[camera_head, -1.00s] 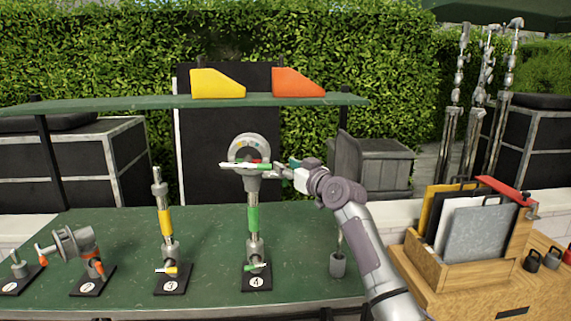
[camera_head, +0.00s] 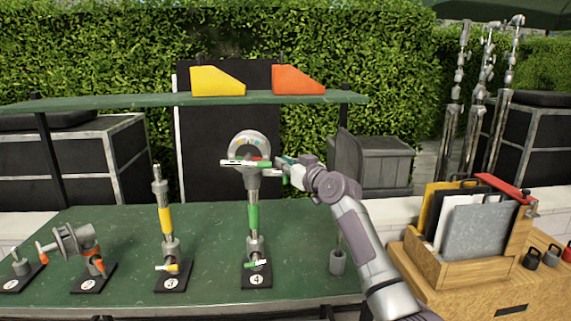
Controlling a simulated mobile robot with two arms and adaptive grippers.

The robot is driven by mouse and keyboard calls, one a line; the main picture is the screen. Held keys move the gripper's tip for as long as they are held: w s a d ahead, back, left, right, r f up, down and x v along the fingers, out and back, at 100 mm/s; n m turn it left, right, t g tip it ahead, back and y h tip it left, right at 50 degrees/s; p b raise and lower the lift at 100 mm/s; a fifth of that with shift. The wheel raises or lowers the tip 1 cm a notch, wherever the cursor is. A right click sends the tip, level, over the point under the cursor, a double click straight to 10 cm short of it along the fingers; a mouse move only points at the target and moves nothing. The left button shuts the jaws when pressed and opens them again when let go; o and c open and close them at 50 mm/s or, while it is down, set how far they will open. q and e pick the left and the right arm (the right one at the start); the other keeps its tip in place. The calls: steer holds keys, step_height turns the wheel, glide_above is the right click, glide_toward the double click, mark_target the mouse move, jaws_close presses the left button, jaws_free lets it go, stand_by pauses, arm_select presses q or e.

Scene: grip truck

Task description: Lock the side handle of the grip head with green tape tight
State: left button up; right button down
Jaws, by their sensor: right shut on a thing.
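The grip head (camera_head: 249,148) is a grey disc on top of a stand with a band of green tape (camera_head: 253,217) on its post, on the base marked 4. A side handle (camera_head: 238,162) with white and green parts sticks out across the front of the head, just below the disc. My right gripper (camera_head: 283,164) is at the right side of the head, shut on the handle's green end. The fingertips are small and partly hidden, so the exact contact is hard to see. My left gripper is not in view.
To the left stand a yellow-taped stand (camera_head: 165,221) on base 3 and an orange-taped head (camera_head: 76,243). A grey cylinder (camera_head: 338,262) stands at the right of the green table (camera_head: 120,222). A shelf (camera_head: 140,103) with yellow and orange wedges runs behind. A wooden crate (camera_head: 440,262) is at right.

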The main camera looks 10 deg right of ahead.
steer(key=shift+r+p, duration=0.2)
steer(key=shift+p, duration=0.35)
steer(key=g+p, duration=0.1)
steer(key=p, duration=0.2)
steer(key=w+m+g+h+p, duration=0.1)
steer(key=g+p, duration=0.1)
steer(key=p, duration=0.1)
steer(key=shift+r+m, duration=0.2)
steer(key=shift+m, duration=0.1)
steer(key=shift+w+f+m+g+p, duration=0.1)
steer(key=shift+f+m+g+p, duration=0.2)
steer(key=shift+g+p, duration=0.2)
steer(key=shift+w+d+f+g, duration=0.1)
steer(key=shift+w+f+g, duration=0.1)
steer(key=shift+g, duration=0.4)
steer(key=shift+f+m+g, duration=0.15)
steer(key=shift+m+g, duration=0.15)
steer(key=c, duration=1.2)
jaws_free()
steer(key=shift+o, duration=0.2)
